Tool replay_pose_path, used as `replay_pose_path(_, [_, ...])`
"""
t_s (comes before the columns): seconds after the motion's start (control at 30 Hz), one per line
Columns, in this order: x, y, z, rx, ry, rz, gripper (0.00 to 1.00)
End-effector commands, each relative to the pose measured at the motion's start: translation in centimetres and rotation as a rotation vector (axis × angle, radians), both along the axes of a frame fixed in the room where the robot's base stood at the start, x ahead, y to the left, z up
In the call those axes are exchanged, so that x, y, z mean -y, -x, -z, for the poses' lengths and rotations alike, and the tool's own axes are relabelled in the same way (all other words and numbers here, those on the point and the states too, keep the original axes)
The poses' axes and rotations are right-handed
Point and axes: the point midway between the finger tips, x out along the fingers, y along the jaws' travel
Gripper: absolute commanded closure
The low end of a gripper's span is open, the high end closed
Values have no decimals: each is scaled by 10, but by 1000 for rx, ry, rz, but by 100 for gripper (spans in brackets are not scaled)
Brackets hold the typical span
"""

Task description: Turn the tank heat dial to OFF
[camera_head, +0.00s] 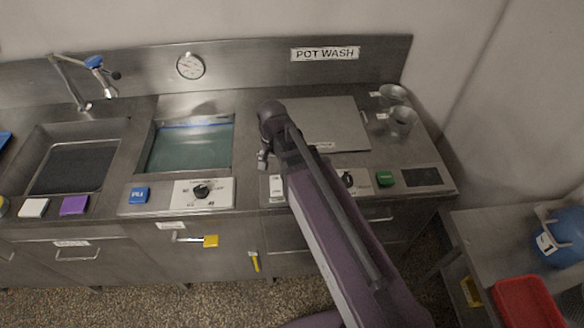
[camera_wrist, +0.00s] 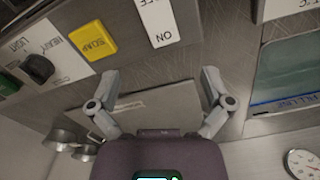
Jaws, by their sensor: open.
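The dial with a black knob (camera_head: 202,191) sits on a white plate (camera_head: 222,199) on the counter front, just before the water tank (camera_head: 190,147). Its lettering and pointer are too small to read surely. My gripper (camera_head: 264,158) is to the right of this dial, above the counter beside the tank. In the wrist view my gripper (camera_wrist: 160,82) is open and empty, its two fingers spread over the steel counter and a flat lid. Only the edge of a white plate (camera_wrist: 285,8) shows there at top right, with no knob in sight.
A white ON switch plate (camera_wrist: 160,22), a yellow block (camera_wrist: 93,40) and a second dial (camera_wrist: 38,68) marked HEAVY and LIGHT lie near my gripper. A blue block (camera_head: 139,194) stands left of the tank dial. A faucet (camera_head: 95,75) rises over the left sink.

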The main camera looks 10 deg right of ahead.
Motion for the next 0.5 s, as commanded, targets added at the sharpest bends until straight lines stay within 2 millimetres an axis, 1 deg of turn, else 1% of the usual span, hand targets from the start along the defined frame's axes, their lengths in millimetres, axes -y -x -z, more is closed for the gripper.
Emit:
replay_pose_path(0.03, [8, 4, 3, 0, 0, -15, 0])
replay_pose_path(0.2, [28, 10, 7, 0, 0, -77, 0])
replay_pose_path(0.33, [39, 13, 10, 0, 0, -113, 0])
replay_pose_path(0.5, [47, 16, 11, 0, 0, -142, 0])
